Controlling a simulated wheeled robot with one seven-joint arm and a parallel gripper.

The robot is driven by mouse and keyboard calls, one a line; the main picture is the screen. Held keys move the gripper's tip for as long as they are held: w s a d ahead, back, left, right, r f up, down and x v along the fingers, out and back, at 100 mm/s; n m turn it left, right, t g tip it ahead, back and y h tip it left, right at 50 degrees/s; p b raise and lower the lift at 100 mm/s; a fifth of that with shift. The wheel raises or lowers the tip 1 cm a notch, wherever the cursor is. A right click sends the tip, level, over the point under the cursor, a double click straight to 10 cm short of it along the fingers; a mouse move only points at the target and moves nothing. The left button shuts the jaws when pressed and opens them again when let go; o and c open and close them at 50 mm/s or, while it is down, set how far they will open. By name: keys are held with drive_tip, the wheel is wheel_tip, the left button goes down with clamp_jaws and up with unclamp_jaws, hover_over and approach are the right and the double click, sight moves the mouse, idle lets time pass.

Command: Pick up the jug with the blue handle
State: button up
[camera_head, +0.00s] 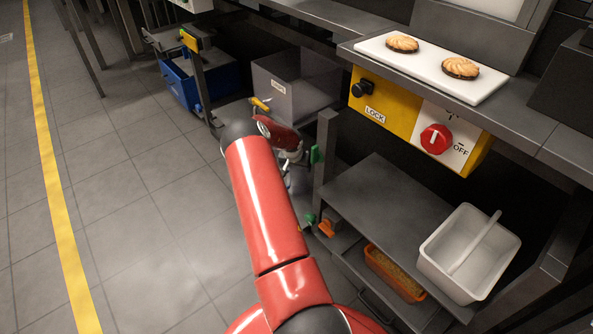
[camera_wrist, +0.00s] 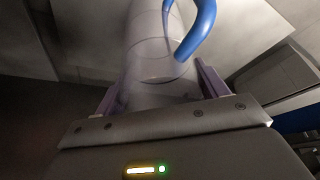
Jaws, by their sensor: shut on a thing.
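The clear jug (camera_wrist: 150,65) with the blue handle (camera_wrist: 204,28) is in the wrist view. Its see-through body stands between the two fingers of my gripper (camera_wrist: 158,92), and the gripper is shut on it. The blue handle curves out from the jug on the right side, above the right finger. The jug's far end runs out of the top of the wrist view. In the head view my red arm reaches down beside the bench, and I cannot make out the jug there.
Two biscuits (camera_head: 461,67) lie on a white board (camera_head: 425,65) on the steel bench. Below are a yellow LOCK panel (camera_head: 384,97) and a red knob (camera_head: 436,139). A white tub (camera_head: 440,262) stands on the lower shelf. A blue crate (camera_head: 181,86) and a grey bin (camera_head: 283,98) stand further back. Floor at left is clear.

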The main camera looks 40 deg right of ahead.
drive_tip(key=s+a+r+b, duration=0.1)
drive_tip(key=s+a, duration=0.3)
drive_tip(key=a, duration=0.4)
drive_tip(key=s+a+r, duration=0.1)
drive_tip(key=s+a, duration=0.4)
drive_tip(key=a, duration=0.3)
drive_tip(key=w+a+r+n+t+y+p, duration=0.1)
drive_tip(key=a+r+n, duration=0.5)
drive_tip(key=a, duration=0.9)
drive_tip(key=w+a+r+n+t+y+p, duration=0.1)
drive_tip(key=a+r+n+y+p, duration=0.1)
drive_tip(key=a+r+n+p, duration=0.4)
drive_tip(key=a+r, duration=0.4)
drive_tip(key=a, duration=0.6)
drive_tip(key=shift+w+r+y, duration=0.25)
drive_tip(key=shift+w+y, duration=0.05)
drive_tip(key=shift+y, duration=0.1)
drive_tip(key=shift+f, duration=0.1)
